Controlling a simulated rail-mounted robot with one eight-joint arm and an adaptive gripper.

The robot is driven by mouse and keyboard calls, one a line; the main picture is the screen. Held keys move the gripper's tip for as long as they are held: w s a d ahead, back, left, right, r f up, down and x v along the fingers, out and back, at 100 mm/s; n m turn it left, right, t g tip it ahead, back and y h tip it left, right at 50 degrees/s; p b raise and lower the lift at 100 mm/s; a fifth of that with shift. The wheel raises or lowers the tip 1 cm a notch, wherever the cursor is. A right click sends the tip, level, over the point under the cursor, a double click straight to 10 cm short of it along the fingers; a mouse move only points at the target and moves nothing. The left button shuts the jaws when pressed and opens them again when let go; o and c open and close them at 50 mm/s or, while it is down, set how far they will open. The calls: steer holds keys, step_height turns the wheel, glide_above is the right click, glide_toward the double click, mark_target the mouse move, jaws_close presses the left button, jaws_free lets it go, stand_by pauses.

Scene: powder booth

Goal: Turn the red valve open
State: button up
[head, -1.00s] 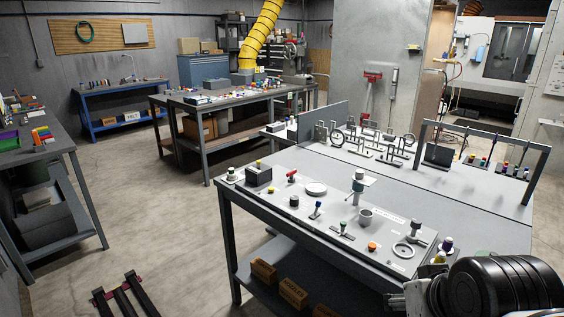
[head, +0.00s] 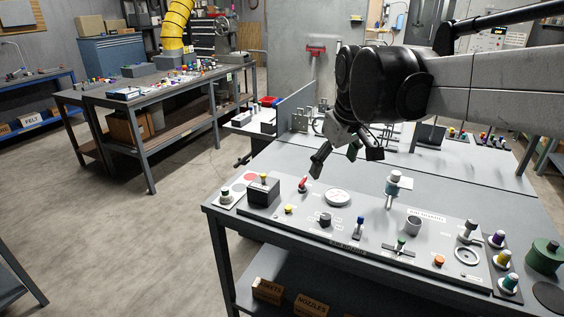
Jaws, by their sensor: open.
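A small red-handled valve (head: 303,184) stands near the back left of the grey panel (head: 345,232) on the workbench. Its handle looks tilted, but its exact turn position is too small to tell. My gripper (head: 334,166) is open and empty, pointing down above the back part of the bench. In the picture it is just right of the red valve and above it. It appears apart from the valve, and nothing hides the valve.
A black box with a yellow knob (head: 263,190) stands left of the valve, and a round white disc (head: 338,197) to its right. A grey upright plate (head: 295,107) stands behind.

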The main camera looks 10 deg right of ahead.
steer(key=w+n+g+p, duration=0.1)
steer(key=w+n+g, duration=0.15)
steer(key=w, duration=1.35)
steer(key=n+g+p, duration=0.1)
steer(key=n+g, duration=0.1)
steer(key=n, duration=0.2)
glide_toward(303, 180)
step_height(303, 180, down, 9)
steer(key=shift+f+p, duration=0.2)
steer(key=shift+p, duration=0.4)
steer(key=c, duration=1.1)
steer(key=shift+c, duration=0.2)
